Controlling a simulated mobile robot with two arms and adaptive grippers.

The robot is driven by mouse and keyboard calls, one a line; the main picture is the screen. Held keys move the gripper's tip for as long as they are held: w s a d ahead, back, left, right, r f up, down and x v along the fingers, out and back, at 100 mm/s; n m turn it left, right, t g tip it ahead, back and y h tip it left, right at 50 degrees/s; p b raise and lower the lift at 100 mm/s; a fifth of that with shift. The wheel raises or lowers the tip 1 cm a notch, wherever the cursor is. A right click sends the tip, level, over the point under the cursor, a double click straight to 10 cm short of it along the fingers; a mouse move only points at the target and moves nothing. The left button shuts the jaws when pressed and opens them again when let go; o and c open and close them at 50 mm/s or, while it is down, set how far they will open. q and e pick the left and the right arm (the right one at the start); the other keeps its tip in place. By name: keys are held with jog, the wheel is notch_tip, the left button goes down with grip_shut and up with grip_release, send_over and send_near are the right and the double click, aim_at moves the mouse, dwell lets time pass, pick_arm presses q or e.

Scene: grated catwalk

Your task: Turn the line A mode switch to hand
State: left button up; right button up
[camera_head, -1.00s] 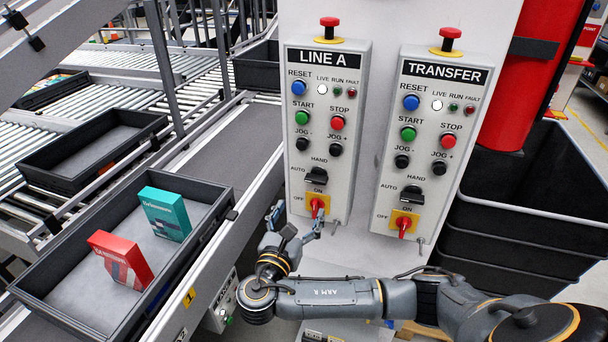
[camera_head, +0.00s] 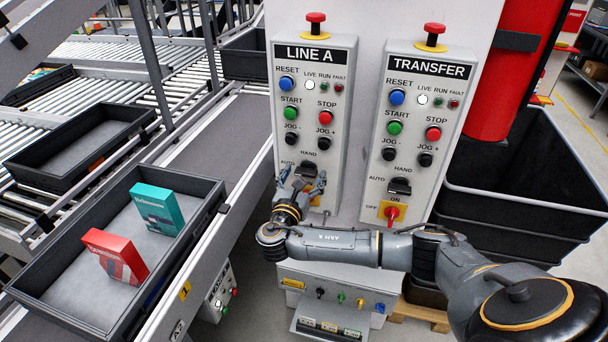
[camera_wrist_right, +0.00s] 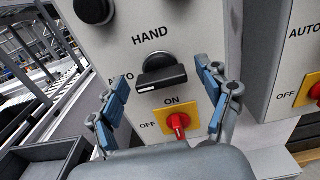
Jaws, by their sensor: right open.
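The line A panel (camera_head: 311,120) is the left of two grey boxes on a pale column. Its mode switch (camera_head: 307,169) is a black knob low on the box, also in the right wrist view (camera_wrist_right: 161,74), between the HAND label above and the yellow ON/OFF plate below. AUTO is to its left. Its bar looks sideways; I cannot tell which mark it points to. My right gripper (camera_head: 303,181) is open and empty. In the wrist view its blue-padded fingers (camera_wrist_right: 162,85) stand on either side of the knob, apart from it. My left gripper is not in view.
Below the knob is a red rotary switch (camera_wrist_right: 177,122) on a yellow plate (camera_wrist_right: 156,124). The similar TRANSFER panel (camera_head: 424,130) stands close on the right. A conveyor with a tray (camera_head: 60,238) of boxes is at left, black bins (camera_head: 520,205) at right.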

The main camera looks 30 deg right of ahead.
jog(key=c, duration=1.2)
jog(key=shift+o, duration=0.2)
jog(key=shift+m, duration=0.3)
jog(key=m+b, duration=0.1)
jog(key=m, duration=0.2)
jog(key=shift+s+f+m, duration=0.1)
jog(key=shift+f+m, duration=0.05)
jog(key=shift+m, duration=0.25)
jog(key=m+b, duration=0.3)
jog(key=m, duration=0.1)
jog(key=shift+f+m, duration=0.1)
jog(key=shift+m, duration=0.2)
jog(key=shift+s+d+m+b, duration=0.1)
jog(key=shift+d+m+b, duration=0.05)
jog(key=shift+m+b, duration=3.95)
jog(key=shift+m+p, duration=0.4)
jog(key=shift+p, duration=0.05)
jog(key=o, duration=1.2)
jog(key=shift+c, duration=0.2)
